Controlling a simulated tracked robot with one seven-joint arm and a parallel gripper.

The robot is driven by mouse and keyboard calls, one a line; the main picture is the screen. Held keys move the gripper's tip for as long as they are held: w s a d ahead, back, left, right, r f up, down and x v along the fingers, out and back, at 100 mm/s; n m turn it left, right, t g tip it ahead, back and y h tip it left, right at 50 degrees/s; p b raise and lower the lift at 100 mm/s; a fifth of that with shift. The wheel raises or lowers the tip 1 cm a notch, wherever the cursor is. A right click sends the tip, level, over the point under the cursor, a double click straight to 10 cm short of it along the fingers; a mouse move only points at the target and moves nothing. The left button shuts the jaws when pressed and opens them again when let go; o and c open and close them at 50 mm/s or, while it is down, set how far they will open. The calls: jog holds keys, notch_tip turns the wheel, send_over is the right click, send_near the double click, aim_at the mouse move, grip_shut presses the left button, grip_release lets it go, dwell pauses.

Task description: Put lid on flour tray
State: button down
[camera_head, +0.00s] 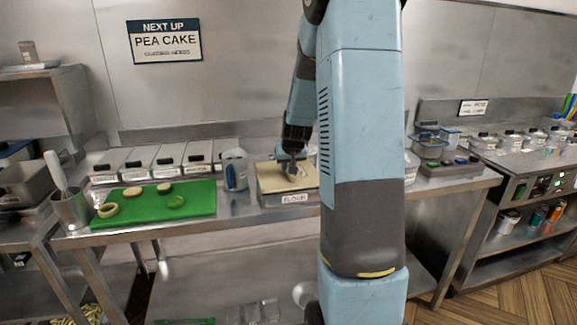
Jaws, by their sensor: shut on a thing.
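The flour tray (291,199) stands on the steel counter, with a FLOUR label on its front. A flat tan panel that looks like the lid (268,178) lies over its top, on or just above the rim. I cannot tell whether it is fully seated. My gripper (289,170) points down at the middle of this panel and is shut on a small dark part there, which looks like the lid's handle. The fingers and the handle are small and partly merge. My arm hides the area right of the tray.
A blue-grey jug (235,170) stands close to the left of the tray. A green board (150,212) with several round pieces lies further left. Several lidded trays (168,158) line the back of the counter. Grey containers (430,147) stand at the right.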

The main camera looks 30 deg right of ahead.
jog(key=shift+f, duration=0.2)
dwell(0.7)
jog(key=c, duration=1)
grip_release()
jog(key=v, duration=1.3)
jog(key=shift+s+a+r, duration=0.1)
jog(key=shift+s+r, duration=0.05)
jog(key=shift+r, duration=0.15)
